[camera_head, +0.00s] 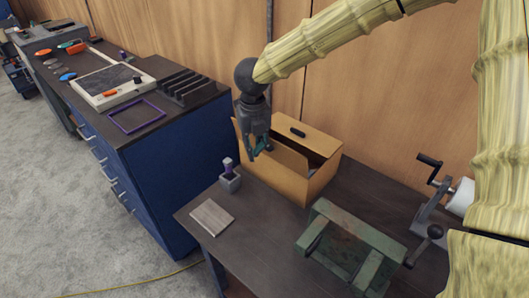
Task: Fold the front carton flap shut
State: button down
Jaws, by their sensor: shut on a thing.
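The open tan carton (291,187) stands on the dark workbench at the back, against the wood wall. Its front flap (290,157) stands raised along the near side and leans outward a little. A rear panel (315,140) with a dark slot rises behind it. My gripper (260,153) reaches down from above at the carton's left part. Its dark fingers, with a teal patch between them, are shut on the front flap's upper edge; the exact contact is small and partly hidden by the fingers. The carton's inside is mostly hidden.
A green metal frame (352,226) stands right of the carton, beside a cranked device (437,205). A grey block with a purple peg (229,180) and a pale plate (211,217) lie left. A blue cabinet (180,173) borders the bench. Bench front centre is clear.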

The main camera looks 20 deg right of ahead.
jog(key=shift+w+d+f+p, duration=0.1)
jog(key=shift+w+d+p, duration=0.5)
jog(key=shift+d, duration=0.35)
jog(key=shift+w+d+r+p, duration=0.1)
jog(key=shift+w+d+p, duration=0.4)
jog(key=shift+w+d, duration=0.35)
jog(key=shift+w+d+f+p, duration=0.1)
jog(key=shift+w+d+p, duration=0.45)
jog(key=shift+d, duration=0.5)
notch_tip(320, 180, up, 8)
jog(key=p, duration=0.6)
jog(key=shift+p, duration=0.4)
